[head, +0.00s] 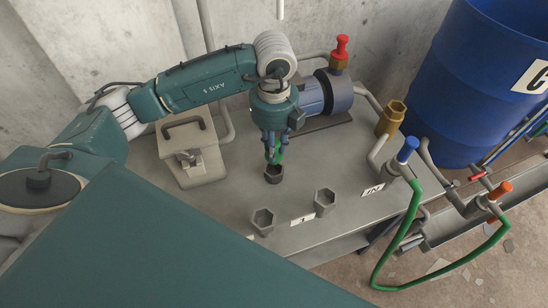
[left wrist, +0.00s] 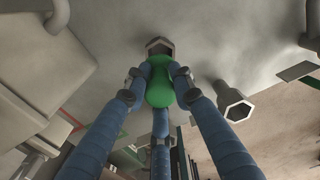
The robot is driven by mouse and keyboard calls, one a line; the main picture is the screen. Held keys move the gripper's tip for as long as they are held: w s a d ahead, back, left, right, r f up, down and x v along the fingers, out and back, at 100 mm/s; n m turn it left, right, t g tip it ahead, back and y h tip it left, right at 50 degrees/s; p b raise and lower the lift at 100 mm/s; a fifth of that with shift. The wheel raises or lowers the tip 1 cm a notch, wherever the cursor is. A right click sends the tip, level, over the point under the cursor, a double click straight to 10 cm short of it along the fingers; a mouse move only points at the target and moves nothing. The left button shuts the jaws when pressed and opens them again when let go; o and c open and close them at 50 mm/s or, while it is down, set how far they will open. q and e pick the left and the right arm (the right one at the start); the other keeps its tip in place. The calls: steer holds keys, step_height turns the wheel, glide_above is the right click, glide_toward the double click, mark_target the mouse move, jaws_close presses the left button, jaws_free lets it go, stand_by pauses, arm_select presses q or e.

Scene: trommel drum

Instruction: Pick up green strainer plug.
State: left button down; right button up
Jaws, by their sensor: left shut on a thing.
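The green strainer plug (left wrist: 160,82) is between the fingers of my left gripper (left wrist: 158,80) in the left wrist view, with a finger pressed on each side. In the head view a bit of the plug (head: 277,154) shows green between the fingers of the left gripper (head: 274,150). The gripper points down over a grey hexagonal socket (head: 273,174) on the table. I cannot tell whether the plug's lower end is inside the socket or just above it. My right gripper is not in view.
Two more hexagonal sockets, one at the front (head: 262,221) and one to its right (head: 325,202), stand on the grey table (head: 240,190). A beige box with a handle (head: 190,150) is left of the gripper. A blue-grey motor (head: 325,95) stands behind. A blue barrel (head: 480,80) and green hose (head: 412,215) are at right.

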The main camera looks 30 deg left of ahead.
arm_select(q)
step_height(320, 180, up, 14)
steer(key=shift+f, duration=0.15)
stand_by(0.3)
